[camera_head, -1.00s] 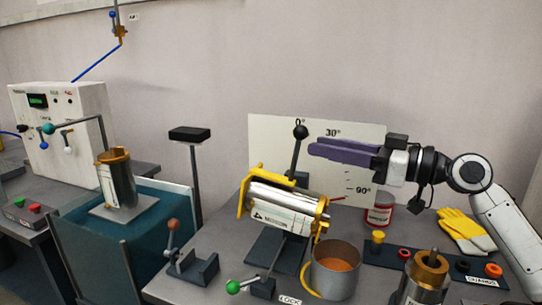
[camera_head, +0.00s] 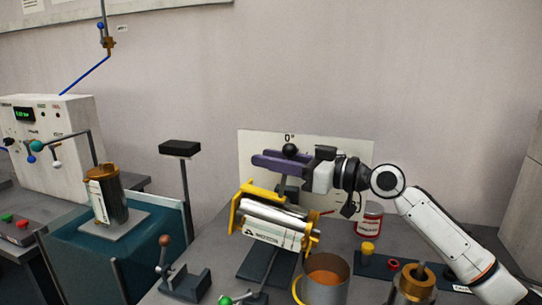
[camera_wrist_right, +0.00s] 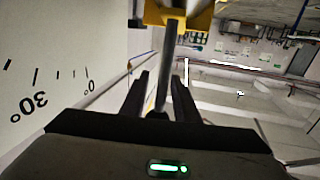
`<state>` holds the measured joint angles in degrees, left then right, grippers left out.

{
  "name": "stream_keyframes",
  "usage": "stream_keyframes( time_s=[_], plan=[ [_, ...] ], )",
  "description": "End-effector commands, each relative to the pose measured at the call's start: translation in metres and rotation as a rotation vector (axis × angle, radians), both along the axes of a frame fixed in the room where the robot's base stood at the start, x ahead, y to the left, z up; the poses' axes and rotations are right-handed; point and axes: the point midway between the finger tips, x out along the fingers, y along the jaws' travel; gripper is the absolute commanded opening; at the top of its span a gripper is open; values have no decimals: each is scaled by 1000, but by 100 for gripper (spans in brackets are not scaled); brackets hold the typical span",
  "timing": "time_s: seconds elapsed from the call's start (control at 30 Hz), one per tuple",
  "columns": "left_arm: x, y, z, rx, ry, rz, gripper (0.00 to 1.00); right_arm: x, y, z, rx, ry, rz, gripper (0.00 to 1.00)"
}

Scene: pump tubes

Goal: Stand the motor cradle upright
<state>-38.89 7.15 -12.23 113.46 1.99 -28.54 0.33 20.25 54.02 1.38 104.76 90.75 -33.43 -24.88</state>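The motor cradle (camera_head: 240,206) has yellow end brackets and holds a silver cylinder with a white label. It lies nearly horizontal on its dark stand, its right end slightly lower. A dark lever rod with a black ball knob (camera_head: 290,150) rises behind it, in front of the angle board. My right gripper (camera_head: 258,161), with purple fingers, is level with the knob. In the right wrist view the gripper (camera_wrist_right: 163,78) is open, and the lever rod (camera_wrist_right: 172,62) stands between its fingers with gaps visible. My left gripper is not in view.
The white angle board (camera_head: 255,150) stands behind the cradle. A metal cup (camera_head: 325,285) and a brass-topped cylinder (camera_head: 413,285) stand in front. A clamp with a brown-knobbed lever (camera_head: 185,283) is front left.

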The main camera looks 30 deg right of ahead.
Motion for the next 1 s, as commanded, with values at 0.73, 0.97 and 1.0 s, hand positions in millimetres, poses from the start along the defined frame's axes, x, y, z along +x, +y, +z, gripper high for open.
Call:
stream_keyframes(
  time_s=[0.73, 0.97, 1.0],
  plan=[
    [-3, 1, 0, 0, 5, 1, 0, 1, 1, 0, -2, 1, 1, 0],
    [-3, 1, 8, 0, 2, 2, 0, 6, 8, 2, -23, 24, 9, 0],
    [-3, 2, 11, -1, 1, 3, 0, 8, 10, 2, -29, 31, 10, 0]
  ],
)
